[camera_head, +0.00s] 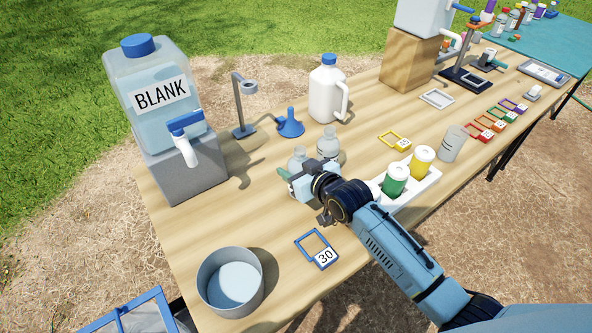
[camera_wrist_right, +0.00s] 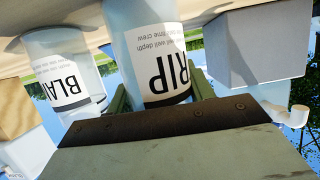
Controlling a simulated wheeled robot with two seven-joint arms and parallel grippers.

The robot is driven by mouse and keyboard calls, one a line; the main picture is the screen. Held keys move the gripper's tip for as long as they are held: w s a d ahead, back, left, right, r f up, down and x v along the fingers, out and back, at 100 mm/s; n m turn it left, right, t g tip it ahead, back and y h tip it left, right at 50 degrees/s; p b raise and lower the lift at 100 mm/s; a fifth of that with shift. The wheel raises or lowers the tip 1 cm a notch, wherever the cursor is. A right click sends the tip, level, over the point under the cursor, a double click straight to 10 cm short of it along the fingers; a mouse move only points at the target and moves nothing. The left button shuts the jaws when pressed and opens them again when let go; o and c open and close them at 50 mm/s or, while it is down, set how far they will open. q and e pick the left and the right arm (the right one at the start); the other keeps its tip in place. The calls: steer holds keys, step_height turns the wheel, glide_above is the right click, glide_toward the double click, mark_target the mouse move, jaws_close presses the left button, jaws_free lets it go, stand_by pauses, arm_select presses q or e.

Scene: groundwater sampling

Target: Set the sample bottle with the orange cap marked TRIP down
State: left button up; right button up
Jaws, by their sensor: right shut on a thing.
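The TRIP sample bottle (camera_wrist_right: 150,45) is between the fingers of my right gripper (camera_head: 298,180). In the head view it is the clear bottle (camera_head: 298,158) at the fingers. My right gripper is shut on it. Its label shows "RIP" in the right wrist view. Its cap colour does not show, and I cannot tell whether its base touches the table. A second clear bottle (camera_head: 328,144) stands close beside it, to its right in the head view; its label starts with "BLA" in the right wrist view (camera_wrist_right: 66,75). My left gripper is not in view.
A BLANK carboy (camera_head: 150,75) on a grey block, a ring stand (camera_head: 240,105), a blue funnel (camera_head: 290,123) and a white jug (camera_head: 325,95) stand behind. A white rack (camera_head: 427,185) is right. A blue frame marked 30 (camera_head: 313,243) and a metal pot (camera_head: 206,280) lie in front.

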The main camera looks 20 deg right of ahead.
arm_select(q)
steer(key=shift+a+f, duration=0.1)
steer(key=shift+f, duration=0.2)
arm_select(e)
steer(key=shift+a+f, duration=0.1)
steer(key=shift+f, duration=0.1)
steer(key=shift+f, duration=0.15)
steer(key=o, duration=1.2)
steer(key=shift+f, duration=0.15)
steer(key=shift+r, duration=0.25)
steer(key=shift+s+r+p, duration=0.15)
steer(key=shift+s+p, duration=0.1)
steer(key=shift+p, duration=0.1)
steer(key=p+v, duration=0.4)
steer(key=shift+r, duration=0.25)
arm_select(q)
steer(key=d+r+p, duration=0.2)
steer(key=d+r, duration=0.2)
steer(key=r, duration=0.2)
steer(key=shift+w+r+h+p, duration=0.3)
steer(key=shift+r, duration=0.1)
arm_select(e)
steer(key=shift+v, duration=1.35)
